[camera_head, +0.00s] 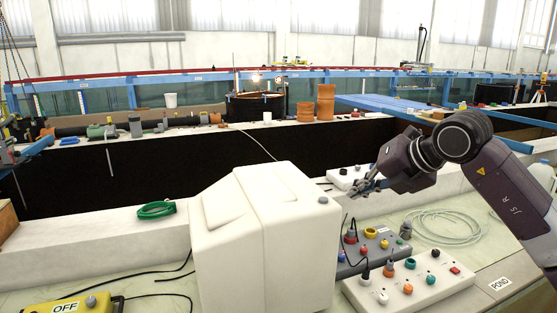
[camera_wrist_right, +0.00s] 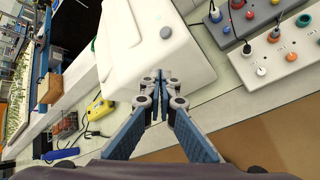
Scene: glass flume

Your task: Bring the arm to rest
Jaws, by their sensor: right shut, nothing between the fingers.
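My right arm (camera_head: 475,150) comes in from the right in the head view. Its gripper (camera_head: 358,190) hangs above the bench, to the right of a white box-shaped housing (camera_head: 275,230) and behind the control boxes. In the right wrist view the gripper fingers (camera_wrist_right: 160,82) are together with nothing between them, and the white housing (camera_wrist_right: 125,40) lies beyond them. My left gripper does not show in either view.
A grey control box (camera_head: 375,245) and a white one (camera_head: 420,285) with coloured knobs stand below the right gripper. A pale hose coil (camera_head: 445,228) lies right of them.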

